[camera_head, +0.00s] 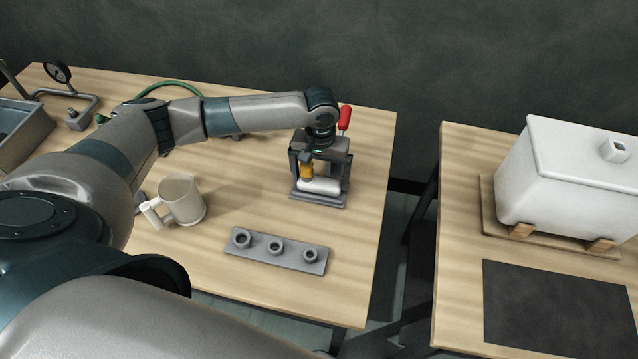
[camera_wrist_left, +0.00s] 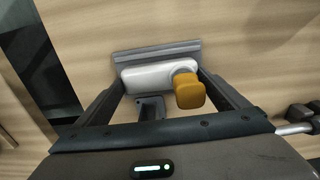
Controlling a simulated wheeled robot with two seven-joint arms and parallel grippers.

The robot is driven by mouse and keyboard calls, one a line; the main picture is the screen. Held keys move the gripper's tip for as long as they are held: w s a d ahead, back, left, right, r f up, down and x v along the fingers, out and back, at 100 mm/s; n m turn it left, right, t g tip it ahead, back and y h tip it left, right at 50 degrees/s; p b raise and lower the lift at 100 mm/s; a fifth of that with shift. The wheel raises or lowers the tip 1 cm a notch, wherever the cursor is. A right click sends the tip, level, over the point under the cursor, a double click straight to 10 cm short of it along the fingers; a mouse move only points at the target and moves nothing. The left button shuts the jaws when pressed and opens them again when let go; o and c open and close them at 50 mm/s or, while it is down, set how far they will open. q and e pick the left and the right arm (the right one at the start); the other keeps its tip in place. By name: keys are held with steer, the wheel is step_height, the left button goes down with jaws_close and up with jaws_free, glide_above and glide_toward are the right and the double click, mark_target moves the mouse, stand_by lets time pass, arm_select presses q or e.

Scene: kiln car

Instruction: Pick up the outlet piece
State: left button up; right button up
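The piece that seems to be the outlet piece is a white rounded body (camera_head: 319,186) with an orange-yellow knob (camera_head: 306,170). It lies at a grey fixture (camera_head: 318,201) near the right end of the left table. In the left wrist view the white body (camera_wrist_left: 145,76) and knob (camera_wrist_left: 189,92) lie in front of a grey rail (camera_wrist_left: 158,51). My left gripper (camera_head: 320,176) is above it, fingers wide apart on either side. Whether they touch it is unclear. My right gripper is not in view.
A red handle (camera_head: 344,117) rises just behind the fixture. A grey block with three sockets (camera_head: 276,250) and a beige mug (camera_head: 181,199) stand nearby. A gauge (camera_head: 58,72) and grey tray (camera_head: 22,135) are left. A white tank (camera_head: 560,170) and dark mat (camera_head: 555,300) occupy the right table.

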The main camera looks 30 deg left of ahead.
mark_target(322, 180)
arm_select(q)
steer(key=shift+r, duration=0.1)
steer(key=shift+r+b, duration=0.55)
steer(key=shift+r, duration=0.6)
steer(key=shift+d+r+b, duration=0.2)
steer(key=shift+r+b, duration=0.1)
steer(key=shift+r, duration=0.55)
steer(key=s+d+r+b, duration=0.2)
steer(key=d+r, duration=0.5)
steer(key=d, duration=0.4)
steer(key=shift+s, duration=0.45)
steer(key=shift+s+a+f, duration=0.1)
steer(key=shift+s+f, duration=0.05)
